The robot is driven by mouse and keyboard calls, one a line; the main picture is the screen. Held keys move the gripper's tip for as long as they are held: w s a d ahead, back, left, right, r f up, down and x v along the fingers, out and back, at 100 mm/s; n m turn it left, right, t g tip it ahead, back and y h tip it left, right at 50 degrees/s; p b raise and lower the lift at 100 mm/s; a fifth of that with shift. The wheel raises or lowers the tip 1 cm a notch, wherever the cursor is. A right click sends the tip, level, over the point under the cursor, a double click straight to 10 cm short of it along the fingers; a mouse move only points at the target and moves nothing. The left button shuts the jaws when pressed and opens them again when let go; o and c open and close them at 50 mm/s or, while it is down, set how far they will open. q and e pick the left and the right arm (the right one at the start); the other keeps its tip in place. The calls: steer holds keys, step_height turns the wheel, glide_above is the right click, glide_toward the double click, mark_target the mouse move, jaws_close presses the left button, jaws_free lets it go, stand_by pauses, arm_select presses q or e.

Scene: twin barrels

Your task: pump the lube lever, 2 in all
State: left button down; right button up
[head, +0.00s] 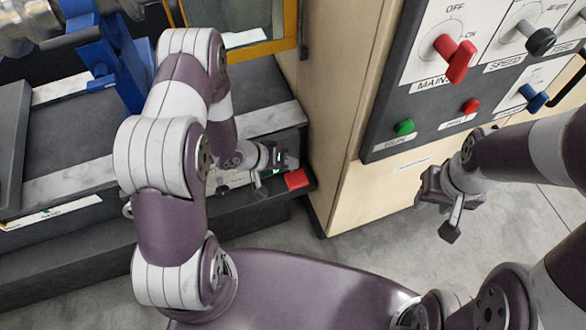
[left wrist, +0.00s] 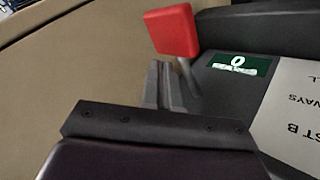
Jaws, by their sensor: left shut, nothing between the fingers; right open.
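The lube lever ends in a red block-shaped handle (head: 297,179) low on the machine's front, beside the beige cabinet. In the left wrist view the red handle (left wrist: 172,32) sits on a thin metal stem. My left gripper (head: 282,163) is just beside the lever. Its fingers (left wrist: 160,85) are shut and empty, with the tips just below the red handle and left of the stem; I cannot tell whether they touch. My right gripper (head: 437,216) is open and empty in front of the cabinet, away from the lever.
The beige cabinet (head: 345,195) stands close to the right of the lever. Its panel has a red mains switch (head: 456,58), a black speed knob (head: 541,41), a blue lever (head: 532,97), a green button (head: 404,127) and a red button (head: 471,106). Bare floor (head: 385,245) lies below.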

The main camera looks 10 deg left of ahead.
arm_select(q)
steer(key=shift+s+d+f+b, duration=0.1)
steer(key=shift+s+f+b, duration=0.1)
steer(key=shift+f+b, duration=1.05)
stand_by(1.5)
steer(key=shift+f+p, duration=0.15)
steer(key=shift+p, duration=0.2)
steer(key=shift+w+r+p, duration=0.2)
steer(key=shift+r+p, duration=1.65)
steer(key=shift+p, duration=0.15)
step_height(320, 180, up, 5)
steer(key=p, duration=0.5)
glide_above(293, 171)
steer(key=a, duration=0.2)
steer(key=shift+w+d, duration=0.15)
steer(key=shift+w, duration=0.2)
steer(key=shift+f, duration=0.1)
